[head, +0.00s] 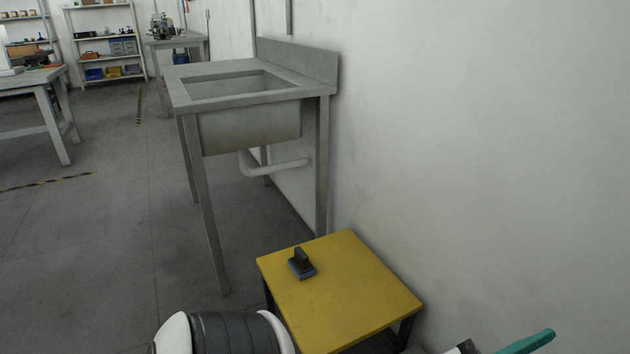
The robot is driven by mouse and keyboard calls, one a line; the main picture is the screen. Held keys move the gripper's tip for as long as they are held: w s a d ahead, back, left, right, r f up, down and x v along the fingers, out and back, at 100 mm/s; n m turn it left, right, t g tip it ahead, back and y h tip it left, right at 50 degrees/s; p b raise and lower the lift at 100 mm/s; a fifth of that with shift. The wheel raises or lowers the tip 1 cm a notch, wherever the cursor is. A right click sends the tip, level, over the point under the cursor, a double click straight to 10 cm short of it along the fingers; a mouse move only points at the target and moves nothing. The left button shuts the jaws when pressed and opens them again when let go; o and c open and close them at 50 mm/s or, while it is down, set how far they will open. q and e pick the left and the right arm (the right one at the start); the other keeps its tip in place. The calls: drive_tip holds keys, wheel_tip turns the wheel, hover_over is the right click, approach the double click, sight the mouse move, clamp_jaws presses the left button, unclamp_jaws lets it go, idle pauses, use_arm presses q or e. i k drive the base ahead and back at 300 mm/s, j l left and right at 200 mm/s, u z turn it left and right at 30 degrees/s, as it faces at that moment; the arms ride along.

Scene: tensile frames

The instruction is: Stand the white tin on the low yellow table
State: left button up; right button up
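The low yellow table (345,300) stands at the bottom middle, close to the wall. A small dark block with an upright grip (301,264) sits on its top near the left corner. The rest of the yellow top is bare. I cannot make out the white tin in this view. Neither gripper shows; a white and dark grey rounded part of my arm is at the bottom edge, left of the table.
A metal sink unit (319,88) stands behind the yellow table. A teal object (528,342) is cut off at the bottom right. A workbench (20,84) and shelves (107,40) are far left. Open floor (95,250) lies left.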

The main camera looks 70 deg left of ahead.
sight(335, 297)
drive_tip(key=u, duration=1.75)
